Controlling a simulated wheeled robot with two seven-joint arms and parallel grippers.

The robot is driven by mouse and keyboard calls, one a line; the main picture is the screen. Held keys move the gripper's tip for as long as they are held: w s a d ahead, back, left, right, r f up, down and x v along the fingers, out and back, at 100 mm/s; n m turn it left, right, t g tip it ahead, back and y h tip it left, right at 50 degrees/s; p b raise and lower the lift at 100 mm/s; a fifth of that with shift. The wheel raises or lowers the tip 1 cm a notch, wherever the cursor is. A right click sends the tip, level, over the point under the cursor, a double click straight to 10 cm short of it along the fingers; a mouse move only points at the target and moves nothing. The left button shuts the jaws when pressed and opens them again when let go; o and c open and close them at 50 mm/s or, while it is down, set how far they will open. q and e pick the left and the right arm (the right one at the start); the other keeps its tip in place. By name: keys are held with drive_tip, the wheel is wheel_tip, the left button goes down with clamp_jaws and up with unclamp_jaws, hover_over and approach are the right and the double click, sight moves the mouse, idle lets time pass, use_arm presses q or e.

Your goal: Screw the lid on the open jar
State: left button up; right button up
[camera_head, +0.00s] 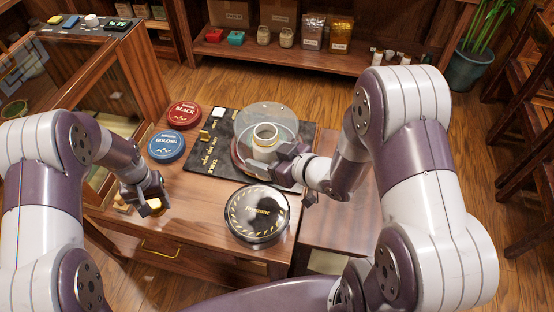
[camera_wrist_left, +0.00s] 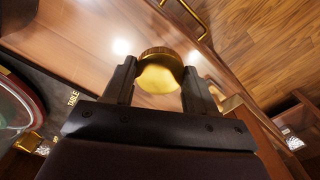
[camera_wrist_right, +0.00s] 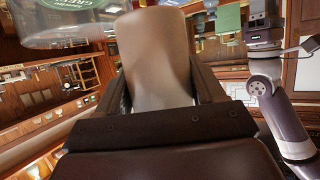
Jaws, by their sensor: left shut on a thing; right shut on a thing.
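The open jar (camera_head: 264,134) is pale, with its round mouth facing up in the head view. My right gripper (camera_head: 284,158) is shut on its side. In the right wrist view the jar's smooth beige body (camera_wrist_right: 155,55) fills the gap between the fingers. A gold lid (camera_head: 154,203) is in my left gripper (camera_head: 150,206), over the left front of the table. In the left wrist view the lid (camera_wrist_left: 160,72) sits between the two fingertips, with its ridged edge showing. Lid and jar are well apart.
A black tin (camera_head: 257,214) stands at the table's front, between the grippers. Red (camera_head: 184,115) and blue (camera_head: 167,146) tins lie behind the left gripper. A dark mat (camera_head: 205,168) and a clear round cover (camera_head: 283,116) are by the jar. Bare wood lies between lid and mat.

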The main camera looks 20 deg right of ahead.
drive_tip(key=shift+s+a+r+n+g+y, duration=0.1)
drive_tip(key=shift+a+r+n+g+y, duration=0.2)
drive_tip(key=shift+a+r+n+y, duration=0.25)
drive_tip(key=shift+d+r, duration=0.1)
drive_tip(key=shift+d, duration=0.1)
